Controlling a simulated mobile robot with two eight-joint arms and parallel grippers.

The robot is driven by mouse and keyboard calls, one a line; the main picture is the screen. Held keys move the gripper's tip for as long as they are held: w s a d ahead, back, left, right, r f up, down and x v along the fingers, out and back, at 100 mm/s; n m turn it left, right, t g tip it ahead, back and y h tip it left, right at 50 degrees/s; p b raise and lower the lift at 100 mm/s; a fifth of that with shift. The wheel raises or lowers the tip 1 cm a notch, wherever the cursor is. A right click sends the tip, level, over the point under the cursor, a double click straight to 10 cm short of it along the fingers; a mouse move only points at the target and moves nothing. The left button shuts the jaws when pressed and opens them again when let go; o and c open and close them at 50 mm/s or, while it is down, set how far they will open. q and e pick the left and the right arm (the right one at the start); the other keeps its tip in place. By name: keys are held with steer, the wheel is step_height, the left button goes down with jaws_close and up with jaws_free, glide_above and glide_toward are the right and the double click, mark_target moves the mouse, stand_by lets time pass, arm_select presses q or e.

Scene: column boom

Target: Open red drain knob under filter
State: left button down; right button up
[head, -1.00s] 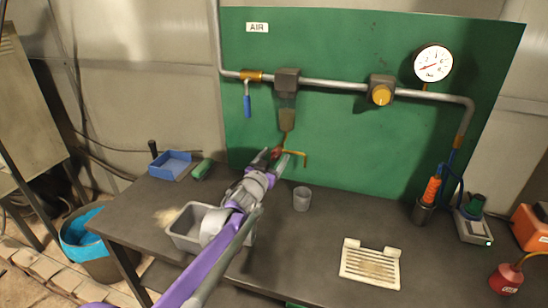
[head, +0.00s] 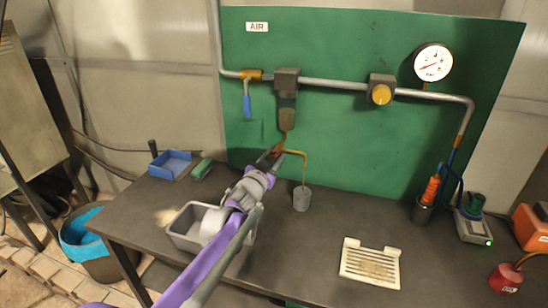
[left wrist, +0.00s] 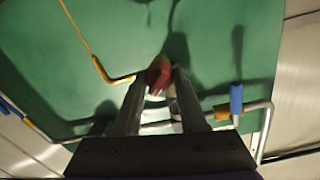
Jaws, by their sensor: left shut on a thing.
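The filter (head: 287,118) hangs from the pipe on the green panel. The red drain knob (left wrist: 158,76) sits below it, mostly hidden by my gripper in the head view. My left gripper (head: 276,158) reaches up from the table side and is shut on the knob, with a finger on each side of it in the left wrist view. A bent brass drain tube (head: 297,152) runs right from the knob. A thin brownish stream falls from its end into the grey cup (head: 302,199) on the bench. My right gripper is not in view.
A grey metal tray (head: 183,236) with a white roll stands below my left arm. A blue-handled valve (head: 247,104), a yellow regulator knob (head: 381,95) and a gauge (head: 433,62) are on the pipe. A white slotted plate (head: 370,264) lies at front right.

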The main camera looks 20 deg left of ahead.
arm_select(q)
steer(key=m, duration=0.4)
steer(key=shift+m+p, duration=0.6)
steer(key=shift+m, duration=1.6)
steer(key=shift+c, duration=2.3)
jaws_free()
steer(key=s+b, duration=0.1)
steer(key=s, duration=1)
steer(key=shift+a+r, duration=0.25)
steer(key=shift+a, duration=0.1)
steer(key=shift+w, duration=0.1)
